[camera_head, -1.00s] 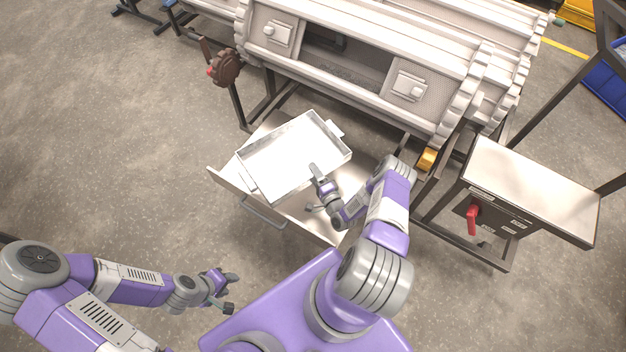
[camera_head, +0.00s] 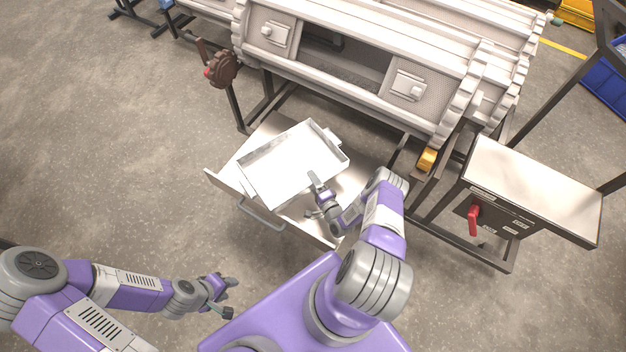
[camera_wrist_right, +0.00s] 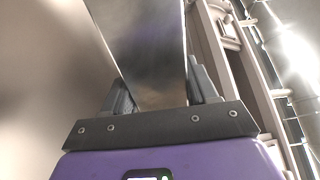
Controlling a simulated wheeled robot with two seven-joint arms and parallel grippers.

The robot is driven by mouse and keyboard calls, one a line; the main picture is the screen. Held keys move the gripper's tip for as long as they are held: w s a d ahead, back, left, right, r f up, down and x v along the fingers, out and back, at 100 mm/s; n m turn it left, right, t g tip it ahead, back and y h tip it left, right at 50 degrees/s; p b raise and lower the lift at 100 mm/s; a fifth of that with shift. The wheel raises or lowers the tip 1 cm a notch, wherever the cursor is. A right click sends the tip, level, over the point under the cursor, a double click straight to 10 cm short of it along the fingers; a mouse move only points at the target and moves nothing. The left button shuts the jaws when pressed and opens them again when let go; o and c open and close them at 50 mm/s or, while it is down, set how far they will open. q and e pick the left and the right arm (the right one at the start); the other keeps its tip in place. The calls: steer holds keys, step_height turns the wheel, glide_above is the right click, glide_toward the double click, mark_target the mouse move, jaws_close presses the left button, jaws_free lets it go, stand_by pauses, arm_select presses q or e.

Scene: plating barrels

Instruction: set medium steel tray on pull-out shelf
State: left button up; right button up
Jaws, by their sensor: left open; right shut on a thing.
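The medium steel tray (camera_head: 298,178) is a shallow, bright rectangular box with low walls and a small tab at each end. It lies over the pull-out shelf (camera_head: 268,134), a steel drawer-like shelf with a front handle, drawn out below the barrel. I cannot tell whether the tray touches the shelf. My right gripper (camera_head: 318,192) is shut on the near right side of the tray. In the right wrist view a steel surface of the tray (camera_wrist_right: 150,45) stands between the fingers. My left gripper (camera_head: 226,297) is open and empty, left of the shelf over the floor.
The large pale plating barrel (camera_head: 370,50) stands behind the shelf on dark legs. A side table (camera_head: 535,185) with a red switch handle (camera_head: 473,220) stands at the right. A brown handwheel (camera_head: 222,68) is at the barrel's left end. The floor at the left is clear.

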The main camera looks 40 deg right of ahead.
steer(key=o, duration=1.5)
